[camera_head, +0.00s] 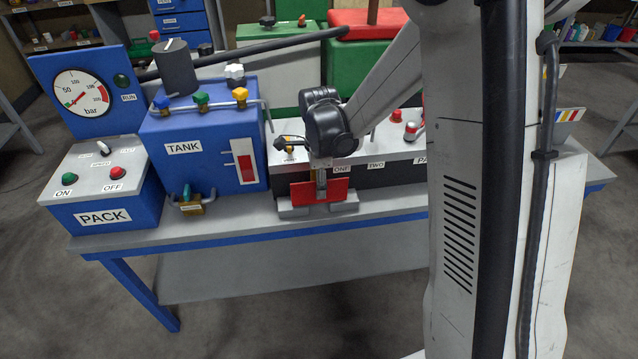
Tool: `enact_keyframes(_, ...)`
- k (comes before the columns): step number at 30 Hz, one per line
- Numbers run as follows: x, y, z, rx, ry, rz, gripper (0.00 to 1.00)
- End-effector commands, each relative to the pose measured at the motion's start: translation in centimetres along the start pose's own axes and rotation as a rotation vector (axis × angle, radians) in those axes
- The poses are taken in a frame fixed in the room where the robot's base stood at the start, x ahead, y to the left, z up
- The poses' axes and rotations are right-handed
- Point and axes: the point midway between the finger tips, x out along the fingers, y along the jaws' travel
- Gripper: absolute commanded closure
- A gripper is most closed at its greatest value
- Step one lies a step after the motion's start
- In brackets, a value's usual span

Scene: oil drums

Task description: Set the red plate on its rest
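The red plate (337,188) is in the middle of the camera_head view, at the front of the bench. It stands with its broad face toward the camera. Grey blocks, which look like its rest (293,211), lie at its lower edge to the left and right. I cannot tell if the plate touches them. My gripper (321,186) reaches down from above, and a narrow finger part crosses the middle of the plate's face. The far side of the plate is hidden, so I cannot see if the fingers are closed on it.
The blue TANK box (183,147) with a pipe and coloured knobs stands to the left, and the blue PACK control box (103,215) further left. A white-and-black labelled unit (377,165) is directly behind the plate. The bench front (240,220) is mostly bare.

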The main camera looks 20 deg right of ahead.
Motion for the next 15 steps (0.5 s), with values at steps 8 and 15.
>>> enact_keyframes(8, 0.7, 0.0, 0.0, 0.0, 0.0, 0.0, 0.98)
enact_keyframes(15, 1.4, 0.0, 0.0, 0.0, 0.0, 0.0, 0.98)
